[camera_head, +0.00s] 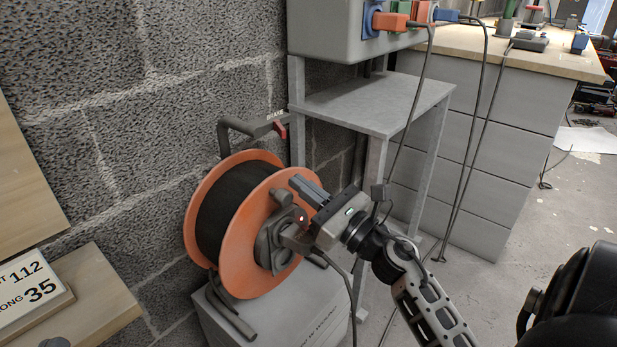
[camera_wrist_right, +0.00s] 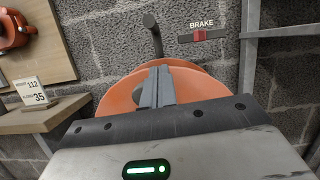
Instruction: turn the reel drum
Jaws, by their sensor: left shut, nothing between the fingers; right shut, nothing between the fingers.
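The reel drum has orange flanges (camera_head: 238,262) and black cable (camera_head: 228,200) wound between them. It sits on a grey base at the wall. A grey hub piece (camera_head: 268,243) is on its near face, partly hidden by my gripper. My right gripper (camera_head: 297,184) comes in from the right and is shut and empty, its fingers in front of the near flange's upper right part. I cannot tell whether it touches the flange or hub. The right wrist view shows the shut fingers (camera_wrist_right: 158,70) in front of the orange drum (camera_wrist_right: 198,82). My left gripper is not in view.
A brake lever (camera_head: 280,130) with a red piece is on the wall above the reel. A grey stand (camera_head: 375,105) with a socket box is to the right, cables hanging down. A wooden board with a number sign (camera_head: 35,285) is at left.

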